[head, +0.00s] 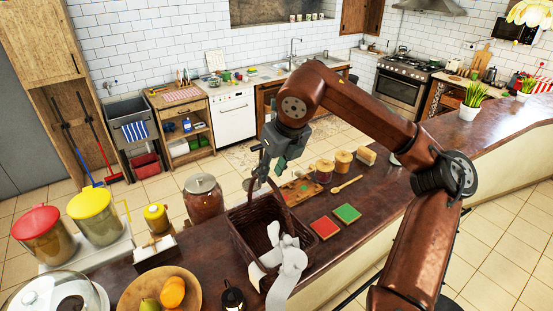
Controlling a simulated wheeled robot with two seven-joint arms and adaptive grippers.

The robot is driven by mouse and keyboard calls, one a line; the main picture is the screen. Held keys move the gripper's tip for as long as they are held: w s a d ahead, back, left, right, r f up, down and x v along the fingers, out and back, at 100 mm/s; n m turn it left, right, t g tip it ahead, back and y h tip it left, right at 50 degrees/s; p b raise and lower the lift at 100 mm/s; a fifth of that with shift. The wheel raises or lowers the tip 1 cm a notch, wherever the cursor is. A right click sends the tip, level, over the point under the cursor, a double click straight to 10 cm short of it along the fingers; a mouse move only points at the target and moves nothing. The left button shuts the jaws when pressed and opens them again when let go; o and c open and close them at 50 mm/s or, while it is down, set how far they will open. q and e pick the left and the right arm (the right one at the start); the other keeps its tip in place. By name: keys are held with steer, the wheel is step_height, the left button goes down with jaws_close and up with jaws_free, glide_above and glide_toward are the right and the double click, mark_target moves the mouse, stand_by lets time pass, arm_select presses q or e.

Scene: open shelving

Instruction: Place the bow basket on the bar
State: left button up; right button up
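The dark brown wicker bow basket (243,247) is in the lower middle of the head view, at the dark bar top (375,207). A large white bow (287,262) hangs on its front side. Its base is partly hidden, so I cannot tell whether it rests on the bar or is slightly above it. My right gripper (262,180) points down at the basket's thin arched handle (284,213). Its fingers overlap the handle, and I cannot tell whether they are shut on it. My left gripper is out of view.
Red and green tiles (346,213), spice jars (324,171) and a wooden spoon (347,184) lie right of the basket. A glass jar (203,198) stands behind left. A fruit plate (188,298) and a dark lantern (232,298) are in front left. The bar is clearer farther right.

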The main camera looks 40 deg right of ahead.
steer(key=v, duration=0.8)
stand_by(0.4)
